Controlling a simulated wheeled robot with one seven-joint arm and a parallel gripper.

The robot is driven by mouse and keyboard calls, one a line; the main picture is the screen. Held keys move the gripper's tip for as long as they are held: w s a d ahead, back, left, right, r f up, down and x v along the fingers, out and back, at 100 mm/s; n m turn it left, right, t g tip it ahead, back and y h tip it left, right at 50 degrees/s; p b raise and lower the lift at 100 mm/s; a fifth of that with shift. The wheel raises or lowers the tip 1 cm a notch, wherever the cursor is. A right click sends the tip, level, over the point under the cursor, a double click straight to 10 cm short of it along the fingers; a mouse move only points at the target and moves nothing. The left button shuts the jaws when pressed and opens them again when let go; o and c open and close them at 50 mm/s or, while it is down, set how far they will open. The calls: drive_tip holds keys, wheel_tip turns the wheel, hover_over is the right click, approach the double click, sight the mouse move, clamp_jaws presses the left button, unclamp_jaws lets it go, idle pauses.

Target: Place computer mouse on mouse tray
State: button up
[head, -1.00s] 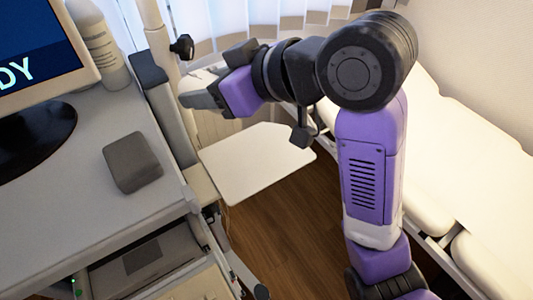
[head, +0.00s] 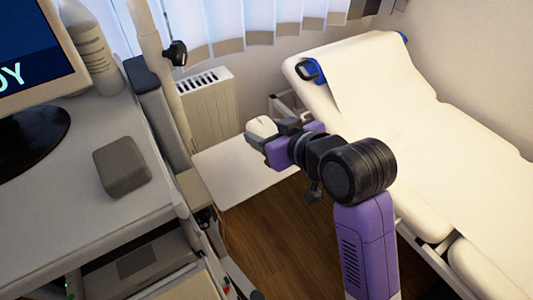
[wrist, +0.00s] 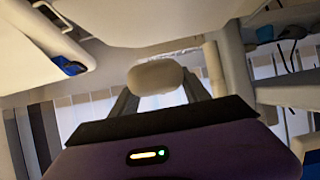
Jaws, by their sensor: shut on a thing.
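The computer mouse (head: 262,126) is a small cream-white rounded thing. My gripper (head: 264,136) is shut on it; in the wrist view the mouse (wrist: 155,77) sits between the two grey fingers. The mouse tray (head: 232,180) looks like the flat white board beside the cart. My gripper holds the mouse over the far right part of this board in the head view. The height of the mouse above the board is hard to tell. My arm hides the board's right part.
A grey box (head: 121,166) lies on the cart top (head: 70,195), near a monitor (head: 42,52). A radiator (head: 208,108) stands at the back. A cream couch (head: 425,130) fills the right side. Wooden floor (head: 265,240) is clear.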

drive_tip(key=shift+f, duration=3.75)
drive_tip(key=shift+f, duration=0.15)
drive_tip(key=o, duration=1.4)
drive_tip(key=shift+s+d+r, duration=0.1)
drive_tip(key=shift+r, duration=0.15)
drive_tip(key=v, duration=1.1)
drive_tip(key=shift+s+d+r+b, duration=0.15)
drive_tip(key=shift+s+b, duration=0.1)
drive_tip(key=shift+b, duration=0.05)
